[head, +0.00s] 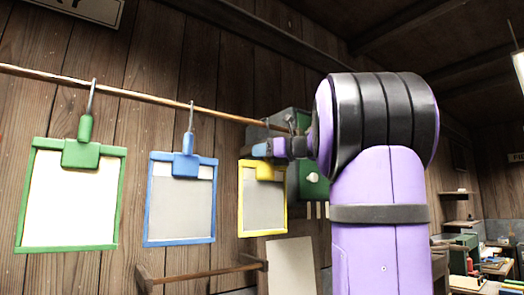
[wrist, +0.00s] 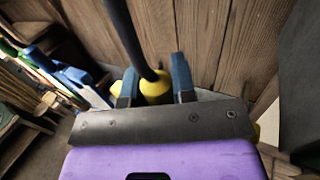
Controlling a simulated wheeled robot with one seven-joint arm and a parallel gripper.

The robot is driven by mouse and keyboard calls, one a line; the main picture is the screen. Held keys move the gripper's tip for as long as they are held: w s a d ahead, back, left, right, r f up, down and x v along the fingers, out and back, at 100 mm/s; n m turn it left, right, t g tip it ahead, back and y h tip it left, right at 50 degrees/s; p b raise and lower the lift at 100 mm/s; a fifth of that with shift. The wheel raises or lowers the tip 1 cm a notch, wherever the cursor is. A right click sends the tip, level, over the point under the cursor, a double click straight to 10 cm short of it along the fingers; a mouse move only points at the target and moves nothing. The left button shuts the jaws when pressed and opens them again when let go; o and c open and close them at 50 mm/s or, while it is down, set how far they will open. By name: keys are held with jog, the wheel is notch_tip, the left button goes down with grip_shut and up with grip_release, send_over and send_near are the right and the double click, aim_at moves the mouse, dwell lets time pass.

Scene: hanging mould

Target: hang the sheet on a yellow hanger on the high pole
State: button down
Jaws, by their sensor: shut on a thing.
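In the head view the yellow hanger (head: 264,171) holds a grey sheet (head: 262,208) with a yellow border, roughly upright. My gripper (head: 263,149) is at the top of this hanger. In the wrist view my gripper (wrist: 156,88) has its blue fingers shut on the round yellow neck of the hanger (wrist: 156,86), with a dark hook rod rising from it. The high pole (head: 150,98) runs along the wall just above. My gripper and arm cover the upper part of the hook in the head view, so I cannot tell whether it touches the pole.
A green-framed sheet (head: 68,195) and a blue-framed sheet (head: 179,212) hang from the pole to the left. A lower wooden rail (head: 200,275) and a pale leaning board (head: 290,266) are below. A green box (head: 307,185) stands behind my gripper.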

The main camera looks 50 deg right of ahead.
jog(key=c, duration=0.9)
grip_release()
jog(key=shift+o, duration=0.2)
jog(key=v, duration=1.1)
jog(key=shift+w, duration=0.1)
